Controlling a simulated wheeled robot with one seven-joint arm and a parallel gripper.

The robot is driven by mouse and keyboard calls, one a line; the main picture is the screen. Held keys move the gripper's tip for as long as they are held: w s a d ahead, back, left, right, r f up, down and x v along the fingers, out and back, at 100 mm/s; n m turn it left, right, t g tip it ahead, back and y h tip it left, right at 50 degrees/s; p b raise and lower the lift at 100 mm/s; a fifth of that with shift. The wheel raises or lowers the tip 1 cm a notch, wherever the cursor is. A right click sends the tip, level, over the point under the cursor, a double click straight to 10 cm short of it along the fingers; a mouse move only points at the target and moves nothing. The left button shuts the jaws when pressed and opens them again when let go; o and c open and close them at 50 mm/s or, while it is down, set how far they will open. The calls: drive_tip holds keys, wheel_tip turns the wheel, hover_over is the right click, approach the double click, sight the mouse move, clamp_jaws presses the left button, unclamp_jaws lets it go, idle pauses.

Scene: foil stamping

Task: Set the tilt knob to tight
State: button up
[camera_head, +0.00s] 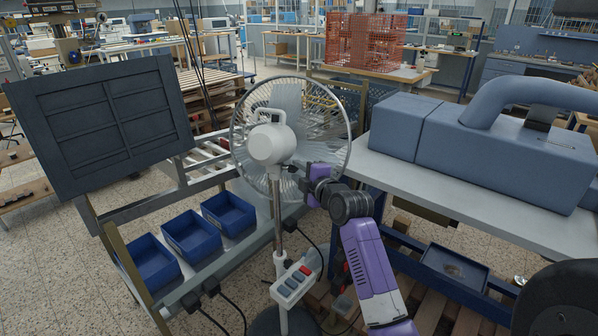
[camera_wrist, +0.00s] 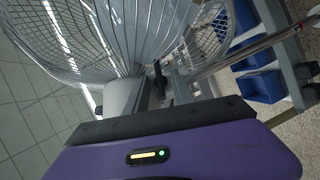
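A white pedestal fan (camera_head: 270,145) stands upright in the middle of the head view, with a round wire cage, a rounded motor housing and a metal pole. My gripper (camera_head: 298,177) is at the right side of the fan's head, close to the joint below the motor housing. In the wrist view the fan's cage (camera_wrist: 130,35) fills the upper part. A small black knob (camera_wrist: 158,76) shows just beyond the dark front edge of my purple gripper body. My fingers are hard to make out there; I cannot tell whether they touch the knob or how far apart they are.
A white control box with buttons (camera_head: 293,284) sits low on the fan's pole. Blue bins (camera_head: 192,235) on a rack stand to the left, below a dark panel (camera_head: 100,120). A bench (camera_head: 400,175) with a large blue-grey machine (camera_head: 480,140) is close on the right.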

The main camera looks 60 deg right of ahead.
clamp_jaws()
drive_tip(key=r+m+g+y+p, duration=0.1)
drive_tip(key=p, duration=0.3)
drive_tip(key=shift+d+m+y, duration=0.1)
drive_tip(key=shift+m+y, duration=0.3)
drive_tip(key=shift+f+m+g+y+p, duration=0.15)
drive_tip(key=shift+m+g+y+p, duration=0.15)
drive_tip(key=shift+y+p, duration=0.15)
unclamp_jaws()
drive_tip(key=shift+f, duration=0.1)
